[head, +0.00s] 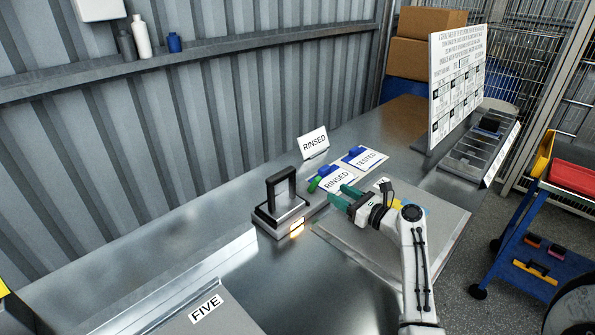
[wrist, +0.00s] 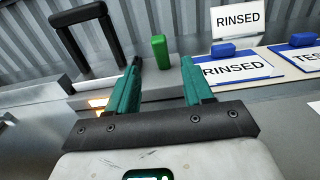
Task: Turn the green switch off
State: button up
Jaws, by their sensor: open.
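The green switch (wrist: 160,50) is a small upright green lever on a grey block in the wrist view. In the head view the green switch (head: 314,184) stands just right of the black-handled unit and partly left of my fingertips. My gripper (head: 341,196) has green fingers, spread open and empty, pointing toward the switch. In the wrist view the switch appears between the tips of my gripper (wrist: 161,66), beyond them; I see no clear contact. The switch's lower end and base are partly hard to make out.
The unit with a tall black handle (head: 281,187) and a glowing orange light (head: 297,228) stands close left. RINSED (head: 336,179) and TESTED (head: 366,158) cards with blue blocks lie behind my gripper. A RINSED sign (head: 314,142) stands behind them. A corrugated wall backs the bench.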

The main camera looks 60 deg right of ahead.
aim_at(319, 182)
jog(key=x, duration=1.1)
jog(key=shift+w+p, duration=0.2)
jog(key=shift+p, duration=0.1)
jog(key=shift+c, duration=0.4)
grip_shut()
